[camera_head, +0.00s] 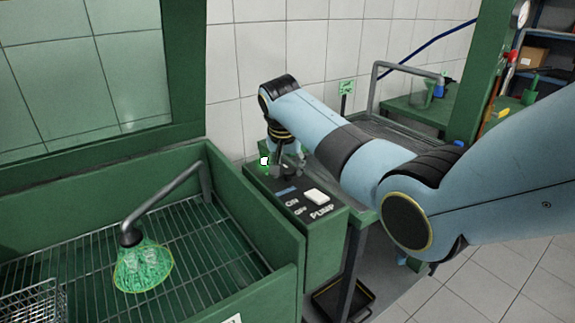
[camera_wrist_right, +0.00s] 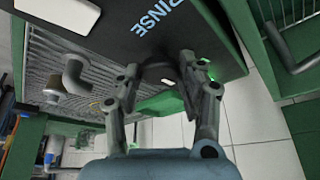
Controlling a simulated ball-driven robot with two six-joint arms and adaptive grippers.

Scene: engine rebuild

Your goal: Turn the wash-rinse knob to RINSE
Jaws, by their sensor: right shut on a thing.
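The wash-rinse knob (camera_wrist_right: 160,73) is a dark, rounded knob on the black control panel (camera_wrist_right: 118,38) in the right wrist view. The word RINSE is printed on the panel beside it. My right gripper (camera_wrist_right: 158,66) has its two fingers on either side of the knob and is shut on it. In the head view my right gripper (camera_head: 284,166) reaches down to the far end of the panel box (camera_head: 325,235), and it hides most of the knob. I cannot read which way the knob points. My left gripper is in neither view.
A white pump switch (camera_head: 317,196) with ON and OFF marks sits nearby on the panel. A second sink with a grey pipe (camera_head: 376,88) stands behind my right arm.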

